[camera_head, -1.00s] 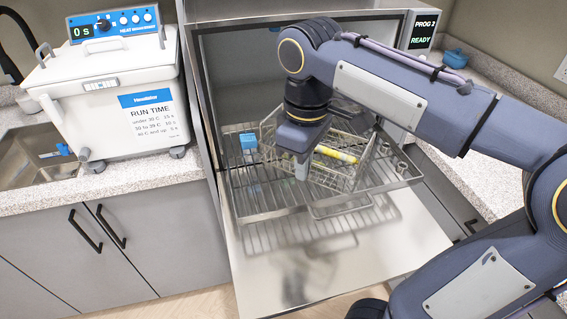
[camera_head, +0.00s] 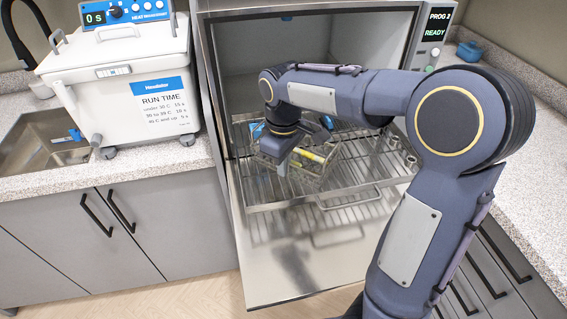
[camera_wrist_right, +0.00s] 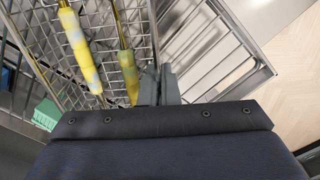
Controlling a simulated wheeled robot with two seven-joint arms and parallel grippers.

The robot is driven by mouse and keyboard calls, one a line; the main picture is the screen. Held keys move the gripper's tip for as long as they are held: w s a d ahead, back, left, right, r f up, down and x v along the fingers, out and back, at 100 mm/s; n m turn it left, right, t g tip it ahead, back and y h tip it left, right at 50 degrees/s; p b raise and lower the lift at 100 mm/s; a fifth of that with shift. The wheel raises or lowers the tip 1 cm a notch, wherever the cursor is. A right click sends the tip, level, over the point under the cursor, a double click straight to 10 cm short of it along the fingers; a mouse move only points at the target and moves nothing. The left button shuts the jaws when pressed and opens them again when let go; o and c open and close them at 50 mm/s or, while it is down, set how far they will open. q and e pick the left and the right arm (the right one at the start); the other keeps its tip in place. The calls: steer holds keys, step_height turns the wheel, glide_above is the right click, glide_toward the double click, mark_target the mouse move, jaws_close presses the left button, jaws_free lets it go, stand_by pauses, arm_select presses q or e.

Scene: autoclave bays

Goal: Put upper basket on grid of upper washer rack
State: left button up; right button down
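The upper basket (camera_head: 318,172) is a wire basket with yellow-handled instruments (camera_head: 309,156) in it. In the head view it is over the left-middle of the pulled-out upper washer rack (camera_head: 372,172), a wire grid. Whether its base touches the grid is hidden. My right gripper (camera_head: 283,169) points down at the basket's near side. In the right wrist view its fingers (camera_wrist_right: 159,86) are close together on the basket's wire wall (camera_wrist_right: 152,40), with the yellow instruments (camera_wrist_right: 80,45) to the left. My left gripper is not in view.
A blue item (camera_head: 256,130) is behind the basket at the rack's left; a green block (camera_wrist_right: 48,113) shows in the wrist view. The washer's open door (camera_head: 285,262) lies below the rack. The rack's right part has free grid. A white heating unit (camera_head: 118,90) stands on the left counter.

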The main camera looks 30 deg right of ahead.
steer(key=shift+f, duration=0.2)
steer(key=c, duration=1.7)
jaws_free()
step_height(320, 180, up, 12)
steer(key=s+a+f+m+t+y, duration=0.1)
steer(key=s+f+m+t, duration=0.1)
steer(key=s, duration=0.4)
steer(key=s+a+f+m+t+y, duration=0.1)
steer(key=s+f+m, duration=0.2)
steer(key=s+f, duration=0.2)
steer(key=s+a+f+m+t+y+p, duration=0.1)
steer(key=s+f+m+t, duration=0.1)
steer(key=s, duration=0.7)
steer(key=shift+f+m+t+y, duration=0.3)
steer(key=shift+f+m+y, duration=0.15)
steer(key=shift+f, duration=0.3)
